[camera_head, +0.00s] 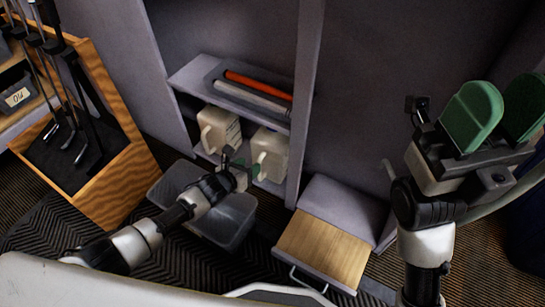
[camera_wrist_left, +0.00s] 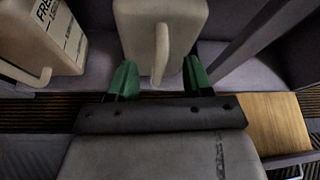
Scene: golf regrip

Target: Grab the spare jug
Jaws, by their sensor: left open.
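Two cream jugs with handles stand side by side on the lower shelf of the grey cabinet. The left jug (camera_head: 224,128) carries dark print, which also shows on it in the left wrist view (camera_wrist_left: 42,38). The right jug (camera_head: 273,152) is in front of my left gripper (camera_head: 243,176). In the left wrist view, this right jug (camera_wrist_left: 184,22) has its handle toward me, between the two green fingers, which are open. I cannot tell whether they touch it. I cannot tell which jug is the spare. My right gripper (camera_head: 496,113) is raised at the right, open and empty.
Orange and white rolls (camera_head: 258,85) lie in a tray on the shelf above the jugs. A grey bin (camera_head: 236,232) stands below my left forearm. A cabinet divider (camera_head: 305,100) rises right of the jugs. A wooden-topped drawer (camera_head: 325,248) is lower right. A club rack (camera_head: 100,190) is at left.

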